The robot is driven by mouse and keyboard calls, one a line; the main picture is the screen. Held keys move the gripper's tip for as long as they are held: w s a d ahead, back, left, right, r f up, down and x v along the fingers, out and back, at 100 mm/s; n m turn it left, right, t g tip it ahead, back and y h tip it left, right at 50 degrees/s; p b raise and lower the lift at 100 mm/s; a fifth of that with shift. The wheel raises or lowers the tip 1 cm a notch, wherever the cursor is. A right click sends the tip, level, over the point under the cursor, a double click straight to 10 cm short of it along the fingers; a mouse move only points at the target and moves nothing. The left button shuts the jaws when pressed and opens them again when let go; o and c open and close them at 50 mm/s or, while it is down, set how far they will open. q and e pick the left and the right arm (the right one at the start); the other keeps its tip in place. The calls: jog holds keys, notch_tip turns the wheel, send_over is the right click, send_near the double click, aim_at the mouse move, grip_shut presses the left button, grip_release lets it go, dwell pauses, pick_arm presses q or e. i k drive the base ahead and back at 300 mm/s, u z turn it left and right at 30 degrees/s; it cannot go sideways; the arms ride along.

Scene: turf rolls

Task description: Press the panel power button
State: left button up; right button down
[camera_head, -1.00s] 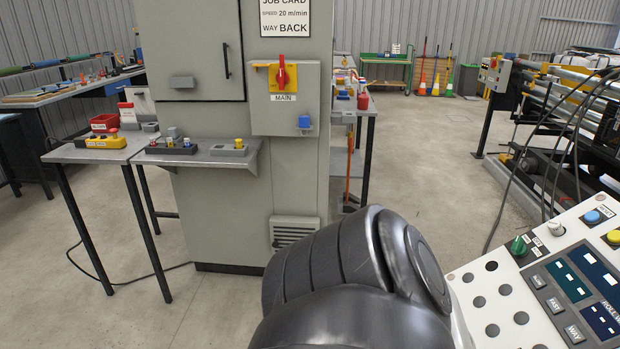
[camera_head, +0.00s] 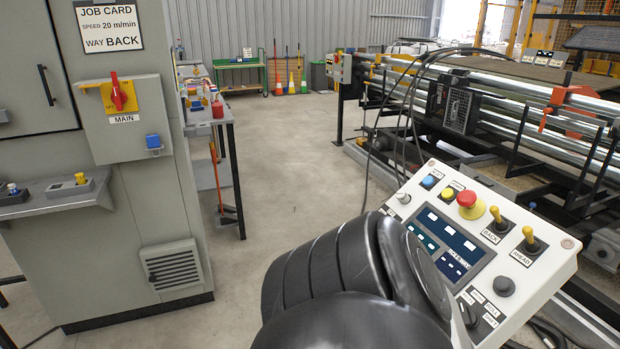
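The white control panel (camera_head: 550,262) stands at the right, tilted toward me. On it are a blue button (camera_head: 428,181), a yellow button (camera_head: 447,194), a red mushroom button (camera_head: 467,200) on a yellow base, a pale knob (camera_head: 403,197), and yellow-tipped levers marked BACK (camera_head: 502,217) and AHEAD (camera_head: 529,234). The small labels by the blue and yellow buttons are too small to read surely, so I cannot tell which button is power. A black link of my arm hides the panel's left and lower left part. Neither of my grippers shows.
A grey cabinet (camera_head: 130,210) at the left carries a red MAIN switch (camera_head: 119,95), a blue button (camera_head: 153,141) and a job card (camera_head: 110,28) reading 20 m/min, BACK. A roller machine (camera_head: 480,100) stands behind the panel. The floor (camera_head: 285,150) between is clear.

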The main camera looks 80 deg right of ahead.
aim_at(447, 192)
jog(key=z, duration=2.35)
